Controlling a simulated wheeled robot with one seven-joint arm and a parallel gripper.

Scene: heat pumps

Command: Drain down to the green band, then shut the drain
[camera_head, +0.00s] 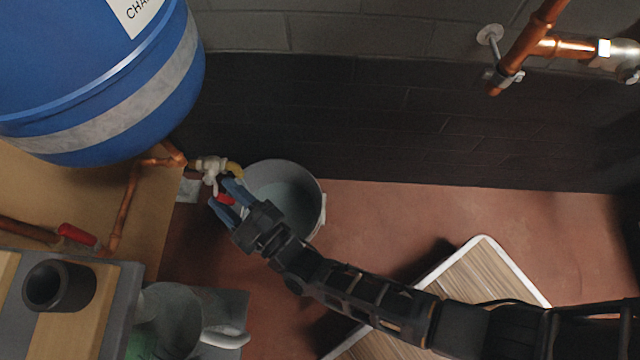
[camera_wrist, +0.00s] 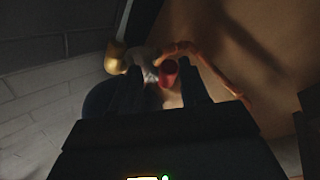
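The drain valve (camera_head: 208,166) sits on the copper pipe below the blue tank (camera_head: 110,75). It has a red handle (camera_head: 226,198) and a yellow outlet end (camera_head: 236,172) at the rim of a grey bucket (camera_head: 312,205). My gripper (camera_head: 229,201) has its blue fingertips on either side of the red handle. The wrist view shows the red handle (camera_wrist: 168,72) between the two spread fingers (camera_wrist: 163,88), with gaps visible, so it looks open. The yellow part (camera_wrist: 115,58) shows beyond the left finger. I see no gauge with a green band. Flow from the outlet cannot be made out.
A grey jug (camera_head: 175,310) with a white handle and green marking stands at lower left. Another red handle (camera_head: 78,235) is on a left pipe. A white-edged wooden panel (camera_head: 480,280) lies under my arm. The red floor (camera_head: 400,212) right of the bucket is clear.

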